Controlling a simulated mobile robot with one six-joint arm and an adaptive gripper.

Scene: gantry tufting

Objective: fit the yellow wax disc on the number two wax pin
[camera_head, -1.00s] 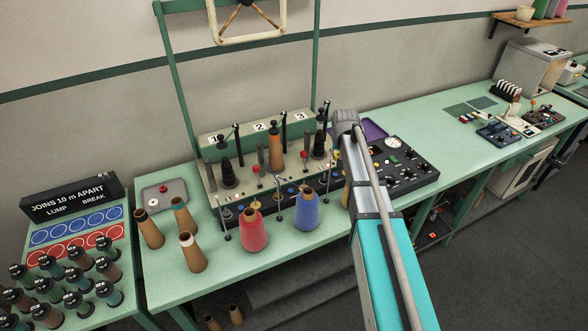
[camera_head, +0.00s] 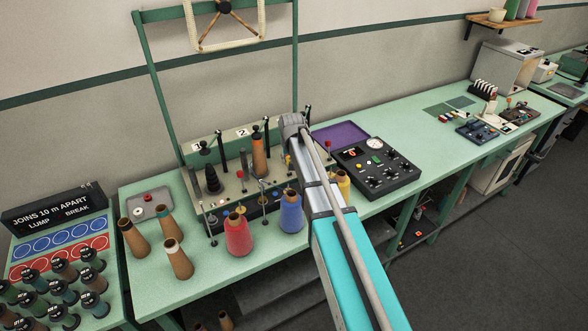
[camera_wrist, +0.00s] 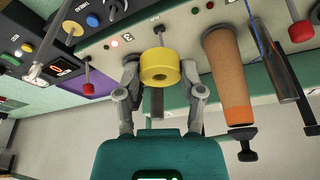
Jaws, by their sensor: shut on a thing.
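In the head view my arm hides the gripper and the disc. The number two station (camera_head: 243,132) of the machine shows left of my arm. I cannot tell its wax pin for sure among the small posts there. A small post tip (camera_wrist: 158,29) shows just above the disc in the wrist view, apart from it or behind it; I cannot tell which.
A brown cone (camera_wrist: 228,75) and a metal rod stand right of the gripper. Red-knobbed stalks (camera_wrist: 87,63) are on either side. Red (camera_head: 237,236) and blue (camera_head: 291,212) yarn cones stand before the machine. A black control box (camera_head: 377,165) is to the right.

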